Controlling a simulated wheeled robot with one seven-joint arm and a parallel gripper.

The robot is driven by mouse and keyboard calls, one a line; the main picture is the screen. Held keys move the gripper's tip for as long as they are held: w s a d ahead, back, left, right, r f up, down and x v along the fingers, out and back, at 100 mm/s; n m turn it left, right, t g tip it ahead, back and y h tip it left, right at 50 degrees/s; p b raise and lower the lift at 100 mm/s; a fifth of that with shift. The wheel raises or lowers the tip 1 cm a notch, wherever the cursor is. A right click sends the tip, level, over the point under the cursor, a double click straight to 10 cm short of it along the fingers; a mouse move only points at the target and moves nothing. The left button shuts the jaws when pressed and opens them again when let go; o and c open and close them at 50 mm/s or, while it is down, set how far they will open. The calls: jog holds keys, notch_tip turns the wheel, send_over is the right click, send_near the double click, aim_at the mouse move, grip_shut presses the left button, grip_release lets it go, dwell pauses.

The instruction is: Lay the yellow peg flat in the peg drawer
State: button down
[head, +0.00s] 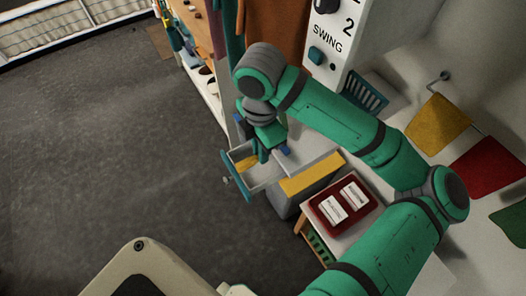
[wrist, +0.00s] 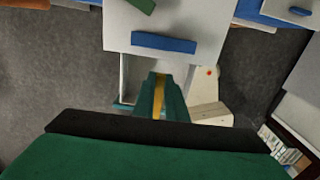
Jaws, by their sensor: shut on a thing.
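The peg drawer (head: 236,176) is pulled open from a low cabinet in the head view. It has a teal front with a small knob and pale side walls. My gripper (head: 262,155) points down over the drawer, and its fingertips are at the drawer opening. In the wrist view, my gripper (wrist: 159,82) is shut on the yellow peg (wrist: 158,97), which shows as a narrow strip between the teal fingers. Yellow also shows inside the drawer, left of the fingers, in the head view (head: 246,163). The fingers hide part of the peg, and I cannot tell whether it touches the drawer floor.
A white surface with a blue bar (wrist: 163,43) lies close beyond the fingers. A grey box with a yellow top (head: 312,175) and a dark red tray (head: 325,212) with two white labelled blocks stand right of the drawer. The floor (head: 110,130) to the left is clear.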

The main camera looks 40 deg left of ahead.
jog(key=shift+w+f, duration=0.15)
jog(key=shift+f, duration=0.15)
jog(key=f, duration=0.3)
jog(key=shift+w+a+f, duration=0.15)
jog(key=shift+w+f, duration=0.05)
jog(key=c, duration=1.8)
grip_release()
notch_tip(320, 180, up, 12)
jog(key=shift+r, duration=0.1)
